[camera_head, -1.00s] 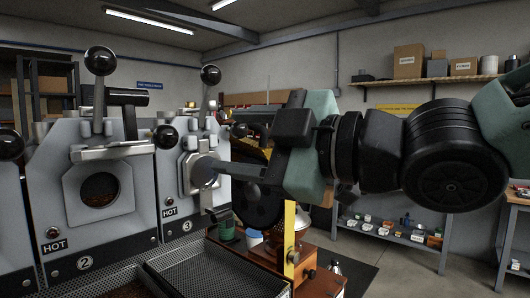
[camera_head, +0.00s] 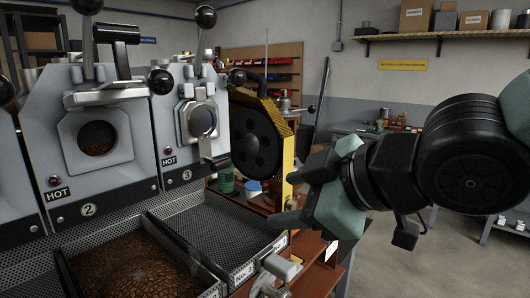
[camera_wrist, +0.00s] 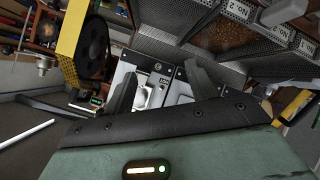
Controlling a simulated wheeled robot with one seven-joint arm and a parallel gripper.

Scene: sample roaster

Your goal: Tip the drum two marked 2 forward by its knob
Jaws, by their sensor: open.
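Drum two is the grey front (camera_head: 98,144) marked 2 (camera_head: 88,210) at left in the head view, with beans behind its round window. A black ball knob (camera_head: 88,5) tops its upright lever, cut by the picture's top edge. Another black ball knob (camera_head: 160,81) shows at its right side, by drum three. My gripper (camera_head: 288,202) is open and empty, well right of drum two and low, in front of the yellow-edged black wheel.
Drum three (camera_head: 203,120) stands right of drum two, with its own knob (camera_head: 206,17). A cooling tray of beans (camera_head: 125,262) and an empty mesh tray (camera_head: 215,228) lie in front. A yellow-edged black wheel (camera_head: 257,143) stands right. Open floor lies at the right.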

